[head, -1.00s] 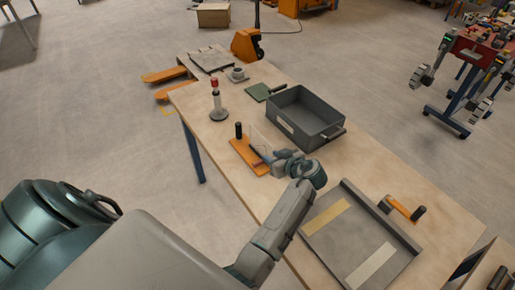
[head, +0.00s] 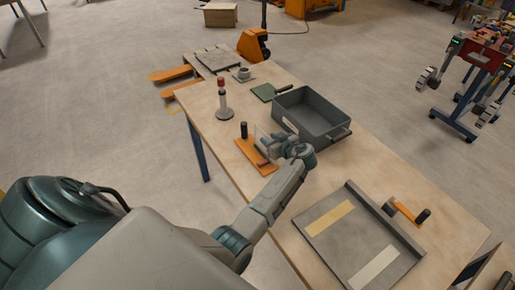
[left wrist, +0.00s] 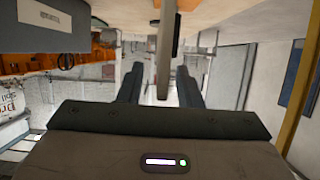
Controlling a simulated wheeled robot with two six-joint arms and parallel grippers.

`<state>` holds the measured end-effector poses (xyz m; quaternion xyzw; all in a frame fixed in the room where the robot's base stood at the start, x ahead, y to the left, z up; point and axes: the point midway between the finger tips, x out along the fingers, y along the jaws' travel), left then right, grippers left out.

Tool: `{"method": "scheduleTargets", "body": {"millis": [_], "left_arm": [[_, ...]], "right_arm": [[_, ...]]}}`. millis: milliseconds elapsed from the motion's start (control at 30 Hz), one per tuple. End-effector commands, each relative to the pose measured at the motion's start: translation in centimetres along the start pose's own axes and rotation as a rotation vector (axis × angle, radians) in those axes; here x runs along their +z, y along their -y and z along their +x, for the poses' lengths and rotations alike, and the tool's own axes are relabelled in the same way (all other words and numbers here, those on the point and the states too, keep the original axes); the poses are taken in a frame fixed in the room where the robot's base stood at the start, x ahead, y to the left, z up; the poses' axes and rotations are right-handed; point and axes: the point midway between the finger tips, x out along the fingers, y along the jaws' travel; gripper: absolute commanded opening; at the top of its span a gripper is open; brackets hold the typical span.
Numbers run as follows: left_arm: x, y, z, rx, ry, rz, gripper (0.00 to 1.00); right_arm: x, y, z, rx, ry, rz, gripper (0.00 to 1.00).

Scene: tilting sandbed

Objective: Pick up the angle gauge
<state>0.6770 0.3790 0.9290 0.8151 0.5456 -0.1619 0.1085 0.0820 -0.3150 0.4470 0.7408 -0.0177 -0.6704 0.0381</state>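An orange base plate (head: 249,152) with an upright black knob (head: 244,130) and a thin, pale upright plate lies near the table's left edge in the head view. I take it to be the angle gauge. My left gripper (head: 268,143) is at its right side and hides part of it. In the left wrist view a narrow upright grey bar (left wrist: 165,50) stands between the two dark fingers (left wrist: 161,88), with small gaps on both sides, so the gripper looks open around it. My right gripper is not in view.
A grey bin (head: 318,122) stands just behind my left gripper. A red-topped post (head: 222,100) stands beyond the orange plate.

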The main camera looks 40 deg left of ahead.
Motion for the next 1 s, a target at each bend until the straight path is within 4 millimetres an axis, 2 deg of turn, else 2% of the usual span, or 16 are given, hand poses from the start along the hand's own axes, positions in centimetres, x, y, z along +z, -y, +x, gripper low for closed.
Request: {"method": "scheduleTargets", "body": {"millis": [100, 300, 467, 1000], "left_arm": [[-0.02, 0.01, 0.69, -0.001, 0.0, -0.001, 0.32], [0.0, 0.01, 0.67, 0.0, 0.0, -0.001, 0.3], [0.01, 0.01, 0.66, 0.0, 0.0, 0.0, 0.0], [0.07, 0.04, 0.66, -0.001, 0.001, 0.0, 0.0]], "right_arm": [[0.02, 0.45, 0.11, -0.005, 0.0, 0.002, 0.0], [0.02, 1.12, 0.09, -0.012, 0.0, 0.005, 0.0], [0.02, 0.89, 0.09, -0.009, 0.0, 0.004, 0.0], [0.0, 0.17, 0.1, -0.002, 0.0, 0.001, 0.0]]}}
